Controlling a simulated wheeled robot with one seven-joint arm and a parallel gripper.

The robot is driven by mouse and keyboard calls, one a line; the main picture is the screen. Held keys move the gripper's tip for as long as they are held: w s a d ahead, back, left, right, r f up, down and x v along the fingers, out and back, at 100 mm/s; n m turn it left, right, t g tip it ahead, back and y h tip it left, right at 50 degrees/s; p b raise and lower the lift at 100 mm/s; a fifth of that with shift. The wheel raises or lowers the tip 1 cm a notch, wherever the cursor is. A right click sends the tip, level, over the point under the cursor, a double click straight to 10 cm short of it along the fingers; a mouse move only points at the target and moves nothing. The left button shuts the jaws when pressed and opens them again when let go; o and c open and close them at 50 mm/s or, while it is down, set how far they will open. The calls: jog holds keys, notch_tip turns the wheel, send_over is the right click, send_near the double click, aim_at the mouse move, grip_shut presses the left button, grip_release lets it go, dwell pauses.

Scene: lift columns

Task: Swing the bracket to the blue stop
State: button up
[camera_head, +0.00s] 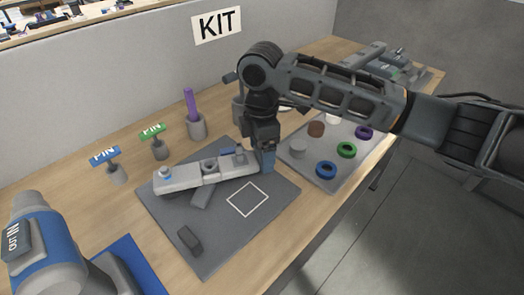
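The bracket (185,177) is a light grey bar lying across the dark grey mat (222,235), with a round pivot-like hub (209,166) near its middle. A blue-grey block-like part shows at the fingertips. I cannot tell whether it is the blue stop or part of my gripper. The finger gap is hidden. A dark bar (203,194) angles out below the hub, and a dark block (189,240) sits near the mat's front.
A white square outline (248,199) on the mat is empty. Blue (105,156) and green (152,132) PIN signs and a cup with a purple rod (195,121) stand behind. A grey tray (325,180) with rings is at right. A blue-grey machine (45,245) stands front left.

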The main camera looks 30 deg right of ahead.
jog(key=shift+o, duration=0.7)
jog(key=shift+s, duration=0.1)
notch_tip(320, 180, up, 8)
jog(key=shift+f+b, duration=0.1)
jog(key=shift+b, duration=0.25)
dwell(0.3)
